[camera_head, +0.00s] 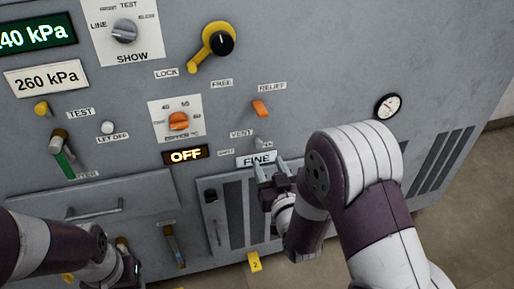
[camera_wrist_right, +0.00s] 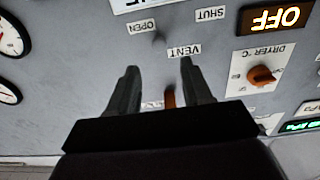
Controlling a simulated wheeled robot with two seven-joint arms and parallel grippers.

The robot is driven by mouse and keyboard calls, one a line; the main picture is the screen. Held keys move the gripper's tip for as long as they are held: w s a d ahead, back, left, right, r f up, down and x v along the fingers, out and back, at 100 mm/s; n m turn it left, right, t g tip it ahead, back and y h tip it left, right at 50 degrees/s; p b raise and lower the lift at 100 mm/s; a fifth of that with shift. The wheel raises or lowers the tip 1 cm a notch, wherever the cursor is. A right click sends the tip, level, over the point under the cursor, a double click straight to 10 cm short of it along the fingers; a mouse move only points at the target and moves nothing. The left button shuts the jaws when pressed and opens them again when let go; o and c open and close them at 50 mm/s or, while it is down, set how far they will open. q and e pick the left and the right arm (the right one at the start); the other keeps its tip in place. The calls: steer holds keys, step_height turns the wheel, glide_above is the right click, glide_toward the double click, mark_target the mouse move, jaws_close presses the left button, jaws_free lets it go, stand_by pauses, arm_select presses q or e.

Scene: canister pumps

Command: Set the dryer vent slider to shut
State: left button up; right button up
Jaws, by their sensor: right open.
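The dryer vent slider's small grey knob (camera_head: 259,142) is on the panel, just below the VENT label (camera_head: 241,133). In the right wrist view, which is upside down, the knob (camera_wrist_right: 158,38) lies between the OPEN label (camera_wrist_right: 141,27) and the SHUT label (camera_wrist_right: 210,14), nearer OPEN. My right gripper (camera_head: 270,167) is open and empty, just below the knob in the head view. Its fingers (camera_wrist_right: 159,66) point toward the panel, with the knob beyond the tips and apart from them. My left gripper (camera_head: 128,264) is low at the left; its fingers do not show clearly.
The orange relief lever (camera_head: 261,108) is above the slider and shows between my fingers in the wrist view (camera_wrist_right: 169,97). The orange dryer dial (camera_head: 178,121) and OFF display (camera_head: 186,155) are to the left. A vented door (camera_head: 236,190) is below.

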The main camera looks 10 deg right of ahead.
mark_target(259, 145)
steer(key=w+b, duration=0.1)
steer(key=w, duration=0.7)
steer(key=shift+a, duration=0.15)
jaws_close()
